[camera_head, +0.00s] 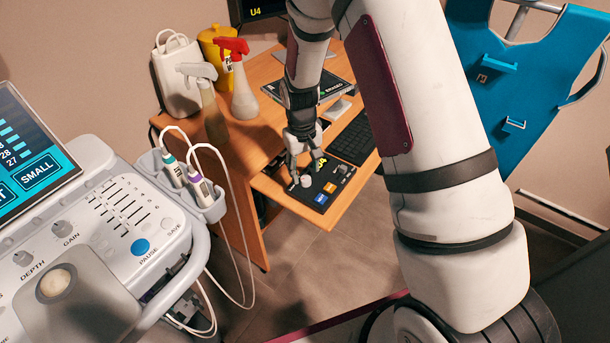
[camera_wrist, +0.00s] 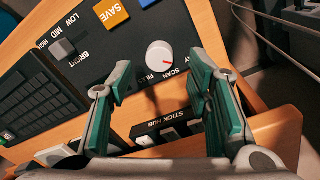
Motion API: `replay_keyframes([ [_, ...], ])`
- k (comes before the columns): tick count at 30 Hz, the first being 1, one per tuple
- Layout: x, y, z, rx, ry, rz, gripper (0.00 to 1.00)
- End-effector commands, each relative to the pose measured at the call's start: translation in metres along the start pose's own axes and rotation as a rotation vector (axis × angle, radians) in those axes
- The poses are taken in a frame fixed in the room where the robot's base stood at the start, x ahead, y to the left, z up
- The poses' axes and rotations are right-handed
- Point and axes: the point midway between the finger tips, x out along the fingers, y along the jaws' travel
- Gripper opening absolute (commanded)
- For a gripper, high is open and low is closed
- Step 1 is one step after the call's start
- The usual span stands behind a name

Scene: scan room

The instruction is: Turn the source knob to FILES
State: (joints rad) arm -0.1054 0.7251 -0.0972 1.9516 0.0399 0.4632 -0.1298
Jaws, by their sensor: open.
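The source knob (camera_wrist: 159,54) is a round white dial with a red mark, on a dark control panel (camera_wrist: 112,58). The knob also shows in the head view (camera_head: 306,181), under my gripper (camera_head: 302,168). In the wrist view my gripper (camera_wrist: 157,74) is open, its green-padded fingers apart. The knob lies just beyond the gap between the fingertips, with no finger seen touching it. The right finger partly hides the labels there.
The panel has an orange SAVE button (camera_wrist: 111,14) and a BRIGHT slider (camera_wrist: 62,48). A STICK HUB box (camera_wrist: 150,135) is close under my fingers. A keyboard (camera_head: 352,140) lies beside the panel. Spray bottles (camera_head: 243,92) stand on the desk; an ultrasound console (camera_head: 125,235) is at left.

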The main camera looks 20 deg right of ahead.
Motion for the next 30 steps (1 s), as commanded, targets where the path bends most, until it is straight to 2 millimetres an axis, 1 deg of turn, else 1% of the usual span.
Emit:
replay_keyframes([
  [1, 0.009, 0.000, 0.001, 0.000, -0.003, 0.000, 0.46],
  [3, 0.018, 0.000, 0.000, 0.000, -0.002, 0.000, 0.46],
  [7, 0.028, 0.000, 0.000, 0.001, -0.001, 0.000, 0.46],
  [11, 0.033, 0.000, 0.000, 0.001, 0.000, 0.000, 0.46],
  [18, 0.033, 0.000, 0.000, 0.001, 0.001, 0.000, 0.46],
  [19, 0.033, 0.000, 0.000, 0.001, 0.001, 0.000, 0.41],
  [20, 0.033, 0.000, 0.000, 0.001, 0.000, 0.000, 0.34],
  [21, 0.033, 0.000, 0.000, 0.001, 0.000, 0.000, 0.25],
  [23, 0.033, 0.000, 0.000, 0.001, 0.000, 0.000, 0.12],
  [24, 0.033, 0.000, 0.000, 0.001, 0.000, 0.000, 0.03],
  [25, 0.033, 0.000, 0.000, 0.001, 0.000, 0.000, 0.00],
  [30, 0.033, 0.000, 0.000, 0.003, 0.000, 0.000, 0.00],
])
